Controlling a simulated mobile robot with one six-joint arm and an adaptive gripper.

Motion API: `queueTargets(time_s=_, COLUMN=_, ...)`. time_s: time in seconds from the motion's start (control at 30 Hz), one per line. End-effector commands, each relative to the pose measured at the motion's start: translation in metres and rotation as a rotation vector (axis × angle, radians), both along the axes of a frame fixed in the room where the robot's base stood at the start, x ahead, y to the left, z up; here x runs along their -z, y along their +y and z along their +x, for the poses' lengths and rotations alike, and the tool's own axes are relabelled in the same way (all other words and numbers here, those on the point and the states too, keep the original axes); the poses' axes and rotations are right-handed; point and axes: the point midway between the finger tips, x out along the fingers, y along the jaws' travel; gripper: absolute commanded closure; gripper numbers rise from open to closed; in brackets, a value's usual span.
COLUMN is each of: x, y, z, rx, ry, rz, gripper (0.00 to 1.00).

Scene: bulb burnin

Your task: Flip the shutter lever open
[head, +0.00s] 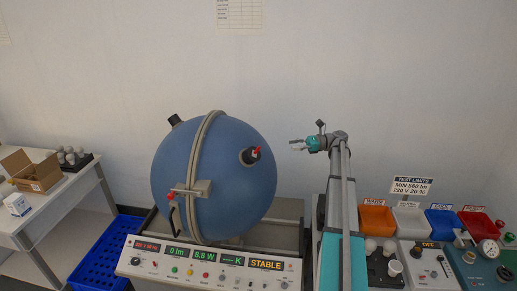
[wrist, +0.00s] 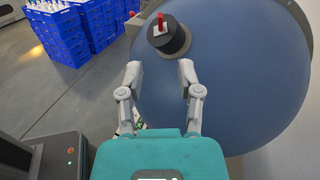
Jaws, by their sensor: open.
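The blue sphere (head: 215,185) stands on a bench in the head view and fills much of the wrist view (wrist: 235,90). A dark round port (head: 248,157) sticks out of its right side, with a small red lever (head: 256,151) on its face. In the wrist view the red lever (wrist: 161,22) points up the picture from a pale plate on the dark port (wrist: 169,40). My gripper (wrist: 160,69) is open and empty, with fingers spread, lined up with the port and apart from it. In the head view my gripper (head: 297,145) is right of the port.
A red-handled latch (head: 172,195) sits on the sphere's front seam. The instrument panel (head: 205,265) below reads STABLE. Coloured bins (head: 376,220) and bulbs stand at right. Blue crates (wrist: 75,30) stand on the floor in the wrist view. Open air separates gripper and port.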

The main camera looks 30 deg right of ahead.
Motion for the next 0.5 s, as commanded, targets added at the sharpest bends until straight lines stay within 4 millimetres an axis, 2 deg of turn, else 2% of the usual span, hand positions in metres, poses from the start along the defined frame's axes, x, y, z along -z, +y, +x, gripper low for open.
queueTargets(time_s=0.5, x=0.0002, y=0.0057, z=0.0037, rx=-0.014, ry=0.018, rz=0.006, gripper=0.54)
